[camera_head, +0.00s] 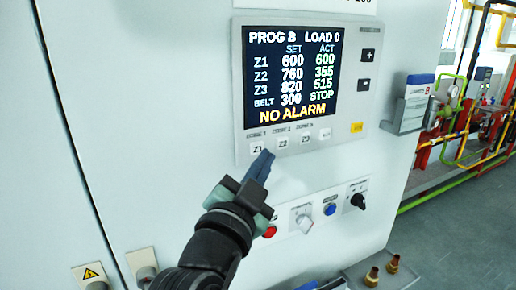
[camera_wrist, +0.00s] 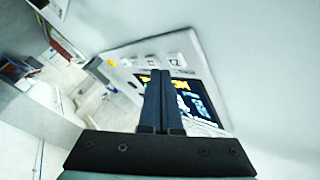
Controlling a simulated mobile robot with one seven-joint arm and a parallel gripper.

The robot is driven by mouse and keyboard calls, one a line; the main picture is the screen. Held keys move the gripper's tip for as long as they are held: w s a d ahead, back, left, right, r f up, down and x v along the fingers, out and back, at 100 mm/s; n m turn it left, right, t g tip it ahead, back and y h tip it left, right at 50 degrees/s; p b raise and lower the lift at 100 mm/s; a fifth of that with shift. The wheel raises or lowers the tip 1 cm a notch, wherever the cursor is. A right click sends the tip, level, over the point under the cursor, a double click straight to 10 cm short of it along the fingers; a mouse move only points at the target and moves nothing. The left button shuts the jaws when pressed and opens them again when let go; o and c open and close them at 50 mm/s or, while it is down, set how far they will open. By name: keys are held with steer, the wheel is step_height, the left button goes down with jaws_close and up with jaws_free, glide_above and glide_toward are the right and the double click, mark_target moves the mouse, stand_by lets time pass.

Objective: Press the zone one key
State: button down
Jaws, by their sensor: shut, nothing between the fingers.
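The zone one key (camera_head: 257,149) is a small white key marked Z1. It is the leftmost in the row under the screen of the control panel (camera_head: 240,100). My gripper (camera_head: 266,156) is shut and empty, its fingertips just below and right of the Z1 key in the head view. I cannot tell whether they touch the panel. In the wrist view my shut fingers (camera_wrist: 162,73) point at the panel (camera_wrist: 130,52), where several pale keys show upside down. I cannot tell which of those is Z1. The screen (camera_head: 293,75) reads PROG B, LOAD 0 and NO ALARM, with Z1 at 600 SET and 600 ACT.
The Z2 key (camera_head: 282,142) and Z3 key (camera_head: 305,138) sit just right of Z1. A yellow key (camera_head: 357,128) is farther right. Below are a red button (camera_head: 269,231), a white rotary switch (camera_head: 303,218), a blue button (camera_head: 330,209) and a black knob (camera_head: 357,201).

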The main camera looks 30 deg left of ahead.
steer(key=shift+w+a, duration=0.1)
steer(key=shift+w+a+b, duration=0.2)
steer(key=shift+a+b, duration=0.05)
steer(key=shift+b, duration=0.05)
steer(key=shift+w+a, duration=0.2)
steer(key=shift+a, duration=0.1)
stand_by(0.7)
steer(key=shift+d, duration=0.1)
steer(key=shift+s+d, duration=0.5)
steer(key=shift+d, duration=0.05)
stand_by(0.4)
steer(key=shift+s+d, duration=0.75)
steer(key=shift+d, duration=0.25)
steer(key=shift+s+d, duration=0.75)
steer(key=shift+d, duration=0.2)
